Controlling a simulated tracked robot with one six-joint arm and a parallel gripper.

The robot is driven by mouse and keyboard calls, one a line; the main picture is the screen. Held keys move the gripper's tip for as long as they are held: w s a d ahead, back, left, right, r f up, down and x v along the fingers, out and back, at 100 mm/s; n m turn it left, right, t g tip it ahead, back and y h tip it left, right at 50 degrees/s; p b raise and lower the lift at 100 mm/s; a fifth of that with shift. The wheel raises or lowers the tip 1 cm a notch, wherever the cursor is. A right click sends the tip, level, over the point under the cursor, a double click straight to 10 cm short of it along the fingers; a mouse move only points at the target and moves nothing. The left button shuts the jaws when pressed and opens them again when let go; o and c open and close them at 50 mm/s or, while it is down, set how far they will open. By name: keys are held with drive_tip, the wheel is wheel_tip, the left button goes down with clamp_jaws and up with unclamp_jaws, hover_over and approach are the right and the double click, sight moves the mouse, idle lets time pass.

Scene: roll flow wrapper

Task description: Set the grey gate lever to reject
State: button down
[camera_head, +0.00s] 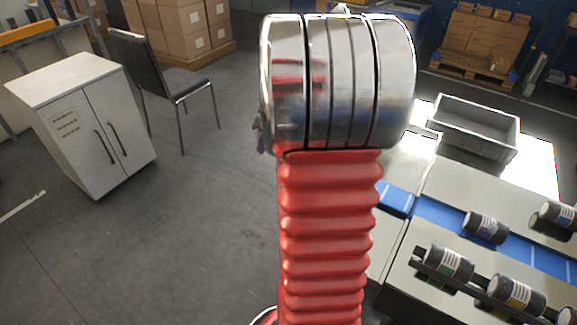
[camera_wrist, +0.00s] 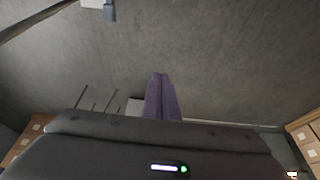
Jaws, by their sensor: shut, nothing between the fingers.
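My gripper (camera_wrist: 162,98) shows in the wrist view as two dark purple fingers pressed together, with nothing between them. It points out over bare grey floor and touches nothing that I can see. I cannot make out the grey gate lever in either view. In the head view my red and silver arm covers the middle of the picture and hides part of the wrapping machine (camera_head: 450,195) at the right. The machine has a blue belt (camera_head: 436,213) and several dark rolls with white labels (camera_head: 448,262) on it.
A grey bin (camera_head: 472,128) stands behind the machine. A white cabinet (camera_head: 85,125) and a black chair (camera_head: 140,65) stand at the left. Stacked cartons (camera_head: 180,30) are at the back, with more on a pallet (camera_head: 485,45). The floor at left centre is clear.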

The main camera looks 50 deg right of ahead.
drive_tip(key=s+d+f, duration=0.3)
drive_tip(key=d+f, duration=0.1)
drive_tip(key=d, duration=0.4)
drive_tip(key=s+d+f, duration=0.3)
drive_tip(key=d+f, duration=0.2)
drive_tip(key=d, duration=0.3)
drive_tip(key=shift+s+t, duration=0.15)
drive_tip(key=shift+t, duration=0.15)
drive_tip(key=shift+f, duration=0.1)
drive_tip(key=x, duration=1.4)
drive_tip(key=shift+d, duration=0.1)
drive_tip(key=shift+d, duration=0.1)
